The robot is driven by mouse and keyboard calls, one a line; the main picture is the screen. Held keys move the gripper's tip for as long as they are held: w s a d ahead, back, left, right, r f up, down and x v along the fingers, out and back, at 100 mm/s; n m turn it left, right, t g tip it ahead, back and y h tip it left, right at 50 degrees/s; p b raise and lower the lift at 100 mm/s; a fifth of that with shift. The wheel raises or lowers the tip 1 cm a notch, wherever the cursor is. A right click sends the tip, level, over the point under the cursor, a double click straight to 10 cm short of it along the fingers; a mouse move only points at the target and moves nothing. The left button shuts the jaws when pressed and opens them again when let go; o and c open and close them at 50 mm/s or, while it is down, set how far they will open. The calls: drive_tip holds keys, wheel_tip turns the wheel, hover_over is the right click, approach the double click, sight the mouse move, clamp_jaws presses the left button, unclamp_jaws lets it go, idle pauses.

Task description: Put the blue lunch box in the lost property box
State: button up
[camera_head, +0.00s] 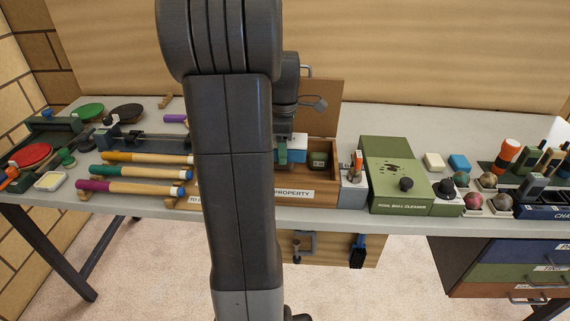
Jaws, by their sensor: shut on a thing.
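My gripper (284,139) is mostly hidden behind my own arm. It points down over the open wooden lost property box (308,193), whose front label reads "PROPERTY" where it shows. A dark green item (319,160) sits in the box's right part. The box's left part is hidden by my arm.
The raised lid (322,108) stands behind the box. A grey block (353,190) and a green ball cleaner (398,172) stand close on the right. Cue-like handles (140,172) lie on the left. Balls and small blocks crowd the right. The table's back right (400,120) is clear.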

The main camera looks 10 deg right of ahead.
drive_tip(key=shift+f, duration=2.65)
drive_tip(key=shift+f+b, duration=0.3)
drive_tip(key=shift+f, duration=0.3)
drive_tip(key=o, duration=0.8)
wheel_tip(320, 180, up, 13)
drive_tip(key=shift+r+p, duration=0.15)
drive_tip(key=shift+p, duration=0.3)
